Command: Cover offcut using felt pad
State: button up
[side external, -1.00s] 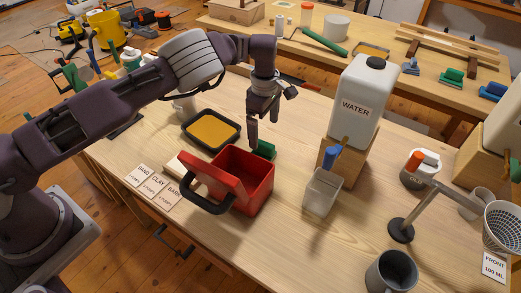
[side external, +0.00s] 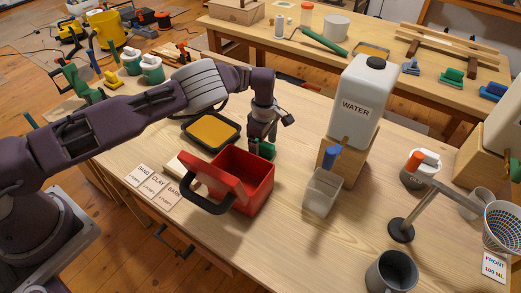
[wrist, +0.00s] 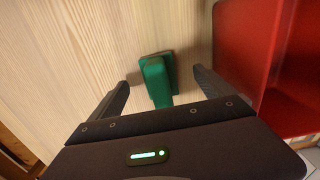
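A green block with a raised green grip on a thin dark base, which looks like the felt pad (side external: 267,150), lies on the table just behind the red box. It also shows in the wrist view (wrist: 157,82). My gripper (side external: 259,142) points down over it. In the wrist view, my gripper (wrist: 160,78) is open, with one finger on each side of the green grip and gaps between. A pale wooden piece (side external: 176,166), possibly the offcut, lies left of the red box, partly hidden by its lid. I cannot tell for sure that it is the offcut.
The open red box (side external: 248,190) stands close to my gripper, its wall near the right finger in the wrist view. A yellow-filled black tray (side external: 212,130) is behind left. A clear container (side external: 322,192) and a water jug (side external: 356,100) stand right. The front middle is clear.

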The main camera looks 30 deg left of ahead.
grip_shut()
jog(key=shift+r, duration=3.55)
